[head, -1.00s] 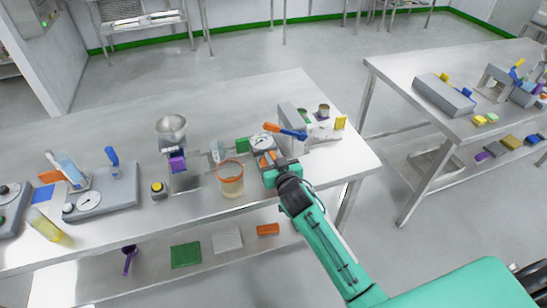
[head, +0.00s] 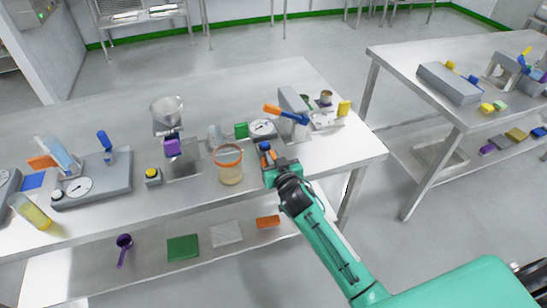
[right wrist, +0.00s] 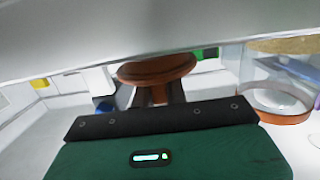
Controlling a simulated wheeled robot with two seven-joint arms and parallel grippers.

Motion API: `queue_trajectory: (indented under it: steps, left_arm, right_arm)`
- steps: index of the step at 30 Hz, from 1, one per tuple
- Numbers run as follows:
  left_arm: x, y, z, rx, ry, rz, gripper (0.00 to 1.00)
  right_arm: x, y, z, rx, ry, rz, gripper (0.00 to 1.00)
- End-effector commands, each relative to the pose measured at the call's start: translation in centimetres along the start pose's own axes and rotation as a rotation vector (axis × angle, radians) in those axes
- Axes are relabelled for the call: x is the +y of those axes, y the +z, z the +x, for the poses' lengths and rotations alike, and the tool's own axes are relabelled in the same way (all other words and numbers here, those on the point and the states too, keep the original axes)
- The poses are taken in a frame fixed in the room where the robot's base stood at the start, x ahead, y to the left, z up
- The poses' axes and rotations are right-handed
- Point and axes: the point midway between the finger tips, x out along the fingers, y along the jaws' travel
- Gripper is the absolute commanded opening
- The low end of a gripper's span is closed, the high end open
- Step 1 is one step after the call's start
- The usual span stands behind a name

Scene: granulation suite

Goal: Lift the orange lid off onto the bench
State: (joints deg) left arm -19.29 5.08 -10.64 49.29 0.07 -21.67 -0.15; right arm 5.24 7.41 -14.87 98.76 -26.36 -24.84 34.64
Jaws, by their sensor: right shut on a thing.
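The orange lid (right wrist: 157,68) is a round disc that shows at my right gripper in the right wrist view. In the head view only a bit of orange, with a small blue part, shows at the jaws. My right gripper (head: 268,158) is shut on the lid, to the right of the clear jar (head: 230,174). The jar stands upright with an orange rim and an uncovered top. The lid is apart from it, low by the bench (head: 200,192); I cannot tell whether they touch. My left gripper is out of view.
A dial scale (head: 262,128), a green block (head: 241,130) and a grey device with an orange-and-blue lever (head: 290,100) stand behind my gripper. A funnel stand (head: 167,113) is left of the jar. Bare bench lies right of my gripper.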

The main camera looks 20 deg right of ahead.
Motion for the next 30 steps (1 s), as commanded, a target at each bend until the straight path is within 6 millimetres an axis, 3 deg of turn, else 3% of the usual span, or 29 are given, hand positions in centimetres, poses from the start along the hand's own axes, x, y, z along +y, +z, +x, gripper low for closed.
queue_trajectory:
  steps: [28, 29, 30]
  left_arm:
    - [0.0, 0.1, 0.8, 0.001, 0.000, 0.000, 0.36]
    - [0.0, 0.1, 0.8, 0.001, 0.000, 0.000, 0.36]
    - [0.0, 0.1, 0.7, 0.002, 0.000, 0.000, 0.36]
  right_arm:
    - [0.0, 1.2, 0.2, 0.000, 0.000, 0.000, 0.00]
    - [0.0, 1.2, 0.2, 0.000, 0.000, 0.000, 0.16]
    - [0.0, 1.2, 0.2, 0.000, 0.000, 0.000, 0.24]
